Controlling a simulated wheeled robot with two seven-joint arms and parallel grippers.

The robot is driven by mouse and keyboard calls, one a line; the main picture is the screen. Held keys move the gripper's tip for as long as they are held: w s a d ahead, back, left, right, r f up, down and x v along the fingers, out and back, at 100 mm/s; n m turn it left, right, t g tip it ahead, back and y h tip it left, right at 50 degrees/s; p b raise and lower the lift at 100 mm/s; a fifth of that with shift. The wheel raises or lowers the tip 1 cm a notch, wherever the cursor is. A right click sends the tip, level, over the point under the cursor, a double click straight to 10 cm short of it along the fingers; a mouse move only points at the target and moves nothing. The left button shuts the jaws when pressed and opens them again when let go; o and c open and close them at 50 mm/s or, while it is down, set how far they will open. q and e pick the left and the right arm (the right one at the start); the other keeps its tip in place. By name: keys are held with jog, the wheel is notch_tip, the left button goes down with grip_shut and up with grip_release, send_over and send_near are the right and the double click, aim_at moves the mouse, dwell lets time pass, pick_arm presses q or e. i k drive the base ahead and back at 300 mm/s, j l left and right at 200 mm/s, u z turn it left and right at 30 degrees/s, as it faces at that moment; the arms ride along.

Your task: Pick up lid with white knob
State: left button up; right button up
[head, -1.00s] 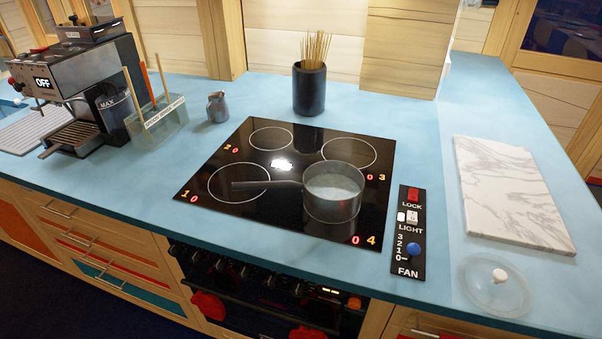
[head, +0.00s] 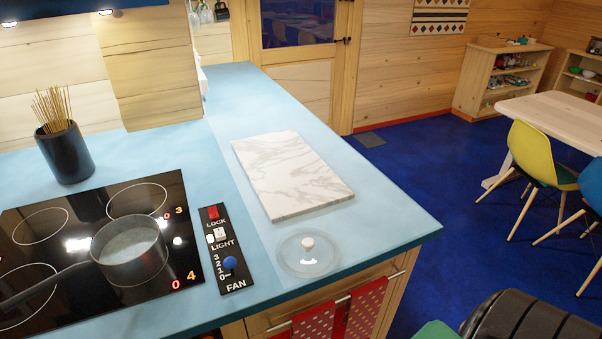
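The lid (head: 309,256) is a round, clear glass disc with a white knob (head: 307,243) at its centre. It lies flat, knob up, on the blue counter (head: 377,227) near the front edge in the head view. Neither of my grippers is in view.
A white marble board (head: 291,174) lies just behind the lid. The black control panel (head: 223,248) is to its left. A steel pot (head: 130,250) stands on the black hob (head: 90,215), its handle pointing left. A dark holder with sticks (head: 65,152) stands behind. Counter right of the lid is clear.

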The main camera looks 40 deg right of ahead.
aim_at(306, 253)
jog(key=l+z, duration=0.2)
jog(key=z, duration=0.25)
jog(key=l+z, duration=0.25)
jog(key=z, duration=0.2)
jog(key=k, duration=0.05)
